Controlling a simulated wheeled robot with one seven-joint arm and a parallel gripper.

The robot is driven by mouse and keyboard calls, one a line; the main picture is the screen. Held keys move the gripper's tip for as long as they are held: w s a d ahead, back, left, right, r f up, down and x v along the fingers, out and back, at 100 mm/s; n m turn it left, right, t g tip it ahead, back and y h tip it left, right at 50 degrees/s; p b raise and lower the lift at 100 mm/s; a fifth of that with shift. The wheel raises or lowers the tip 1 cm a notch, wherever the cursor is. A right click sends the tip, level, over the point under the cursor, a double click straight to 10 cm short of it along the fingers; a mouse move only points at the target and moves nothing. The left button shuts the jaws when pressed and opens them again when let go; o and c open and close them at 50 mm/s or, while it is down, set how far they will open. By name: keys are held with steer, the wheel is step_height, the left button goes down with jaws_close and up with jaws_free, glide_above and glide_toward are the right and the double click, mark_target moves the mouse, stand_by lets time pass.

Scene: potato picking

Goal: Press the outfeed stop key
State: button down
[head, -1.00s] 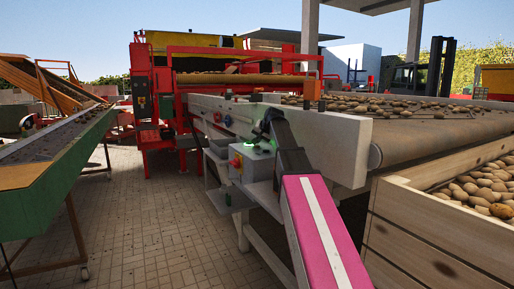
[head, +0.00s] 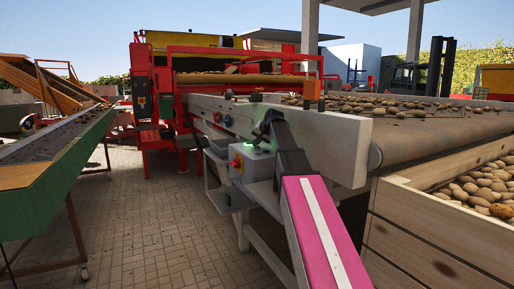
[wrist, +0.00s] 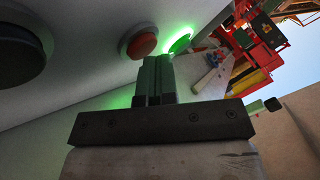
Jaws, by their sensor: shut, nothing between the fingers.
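A grey control box (head: 238,172) is fixed to the side of the conveyor frame. In the wrist view its pale face carries a red button (wrist: 139,42), a green lit button (wrist: 180,43) and a large dark button (wrist: 22,48). No labels are legible, so I cannot tell which key is named outfeed stop. My gripper (wrist: 153,62) is shut and empty, its fingertips close to the red and green buttons. I cannot tell whether they touch either one. In the head view my dark gripper (head: 266,126) is at the box's top, beside the green glow.
A conveyor belt (head: 432,132) with potatoes runs behind the box, its pale side rail (head: 335,150) close to my arm. A wooden crate (head: 425,230) of potatoes stands at right. A green conveyor (head: 55,185) stands at left. The paved floor (head: 150,220) between is clear.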

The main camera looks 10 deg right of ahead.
steer(key=shift+f, duration=0.15)
stand_by(0.5)
steer(key=shift+r, duration=0.9)
steer(key=shift+r, duration=2.5)
